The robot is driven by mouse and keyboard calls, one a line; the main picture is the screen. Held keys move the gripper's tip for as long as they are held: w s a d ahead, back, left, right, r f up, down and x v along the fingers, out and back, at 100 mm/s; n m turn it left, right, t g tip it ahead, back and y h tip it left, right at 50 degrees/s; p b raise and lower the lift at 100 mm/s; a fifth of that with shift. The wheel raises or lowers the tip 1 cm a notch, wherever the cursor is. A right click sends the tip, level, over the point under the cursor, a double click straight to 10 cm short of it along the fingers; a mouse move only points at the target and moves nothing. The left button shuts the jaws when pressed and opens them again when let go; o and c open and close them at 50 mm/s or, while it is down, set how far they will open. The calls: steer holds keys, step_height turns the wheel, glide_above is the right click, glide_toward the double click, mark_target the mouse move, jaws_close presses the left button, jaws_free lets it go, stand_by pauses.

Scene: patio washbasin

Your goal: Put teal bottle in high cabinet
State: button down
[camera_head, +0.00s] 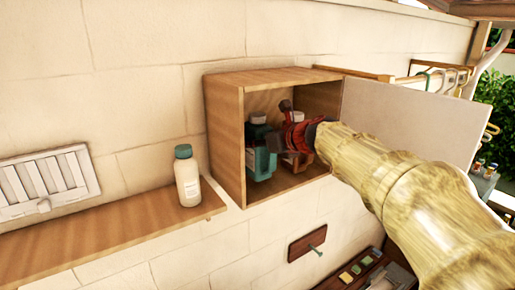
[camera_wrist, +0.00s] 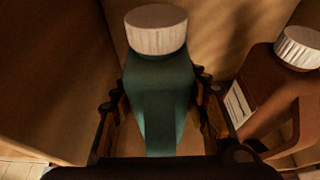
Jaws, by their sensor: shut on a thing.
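The teal bottle (camera_head: 262,164) is inside the wooden wall cabinet (camera_head: 228,140), towards its left side. Its white cap and teal body show in the wrist view (camera_wrist: 158,85), between my two fingers. My gripper (camera_head: 275,143) reaches into the cabinet from the right and is shut on the teal bottle. The bottle looks upright; I cannot tell whether its base touches the cabinet floor. The cabinet door (camera_head: 408,118) stands open to the right.
A brown bottle with a white cap (camera_wrist: 280,100) stands right of the teal bottle in the cabinet, partly hidden by my gripper in the head view. A white bottle (camera_head: 187,180) stands on the wooden shelf (camera_head: 110,232) left of the cabinet. The cabinet's side walls are close.

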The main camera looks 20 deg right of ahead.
steer(key=shift+w+f, duration=0.25)
steer(key=shift+f, duration=0.65)
steer(key=shift+s+f, duration=0.1)
steer(key=c, duration=1)
jaws_free()
steer(key=shift+f, duration=0.2)
